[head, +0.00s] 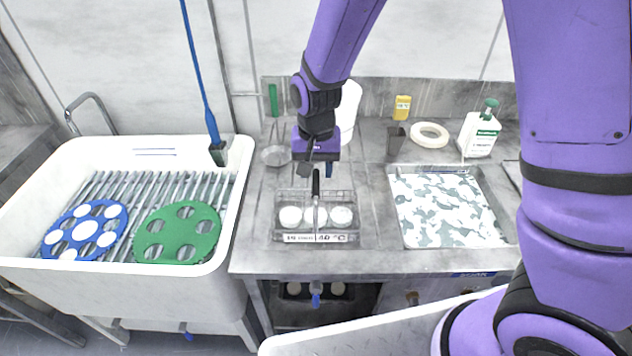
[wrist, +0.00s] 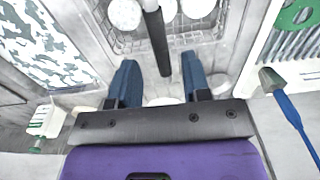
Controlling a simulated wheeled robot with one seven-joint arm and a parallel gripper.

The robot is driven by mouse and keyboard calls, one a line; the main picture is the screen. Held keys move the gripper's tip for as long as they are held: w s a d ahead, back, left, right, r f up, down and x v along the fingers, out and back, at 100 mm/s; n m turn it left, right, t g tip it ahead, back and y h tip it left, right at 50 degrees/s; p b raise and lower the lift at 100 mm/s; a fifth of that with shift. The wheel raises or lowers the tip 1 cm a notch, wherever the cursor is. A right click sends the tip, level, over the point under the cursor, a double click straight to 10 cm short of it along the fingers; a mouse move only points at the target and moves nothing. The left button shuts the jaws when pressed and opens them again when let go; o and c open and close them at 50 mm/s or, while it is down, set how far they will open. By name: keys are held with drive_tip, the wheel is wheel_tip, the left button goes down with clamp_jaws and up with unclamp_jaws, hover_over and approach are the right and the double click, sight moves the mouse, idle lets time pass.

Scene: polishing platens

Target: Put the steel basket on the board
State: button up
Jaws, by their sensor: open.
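The steel basket (head: 345,198) is a wire basket with several round white pieces in it and a tall black-gripped handle (head: 316,184). It sits in a recess of the steel counter, behind a "40 °C" label. In the wrist view the basket (wrist: 203,38) is at the top. My gripper (head: 318,168) is above the basket, close to the handle's top. Its two blue fingers (wrist: 160,62) are apart, with the handle showing between them in the picture; contact cannot be told. A white panel (head: 350,325) at the lower edge may be the board; I cannot be sure.
A white sink (head: 232,240) on the left holds a blue disc (head: 86,232) and a green disc (head: 176,232) on bars. A foamy basin (head: 445,210) is to the right.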

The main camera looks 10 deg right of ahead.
wheel_tip(320, 180, up, 6)
drive_tip(key=shift+f, duration=0.15)
drive_tip(key=s+d+r+n+t+y, duration=0.1)
drive_tip(key=s+d+r+t, duration=0.1)
drive_tip(key=s+d+r, duration=0.55)
drive_tip(key=s+d+r+t, duration=0.1)
drive_tip(key=s+d+r, duration=0.3)
drive_tip(key=d+r, duration=0.55)
drive_tip(key=s+d+r+t, duration=0.1)
drive_tip(key=s+r, duration=0.1)
drive_tip(key=s, duration=0.2)
drive_tip(key=s+d+r+n+t+h, duration=0.1)
drive_tip(key=s+d+r, duration=0.1)
drive_tip(key=s, duration=0.3)
drive_tip(key=shift+s+r, duration=0.15)
drive_tip(key=shift+r, duration=0.15)
